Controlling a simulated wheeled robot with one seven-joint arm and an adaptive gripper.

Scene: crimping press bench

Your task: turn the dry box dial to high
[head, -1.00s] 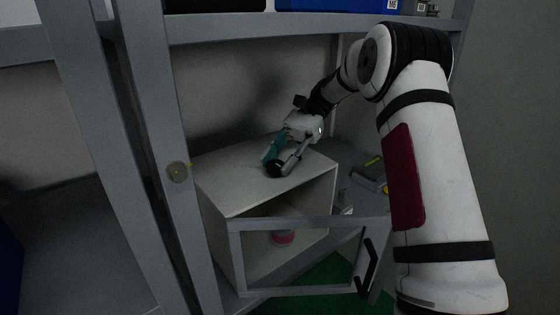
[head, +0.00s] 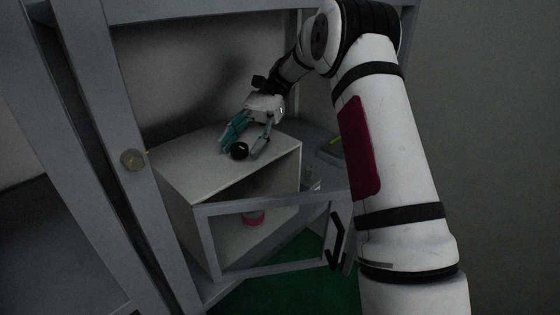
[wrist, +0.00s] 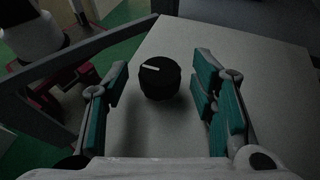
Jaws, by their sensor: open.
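The dry box (head: 190,165) is a pale box on the shelf, its framed door (head: 270,268) swung open at the front. Its dial (head: 239,151) is a black round knob on the box top. In the wrist view the dial (wrist: 160,77) has a white pointer line on its top, lying nearly crosswise in the picture. My gripper (head: 244,147) is above the box top, open, with teal finger pads. In the wrist view my gripper (wrist: 160,92) has one finger on each side of the dial, with gaps on both sides. No dial markings are readable.
A green mat (head: 300,285) lies below the open door.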

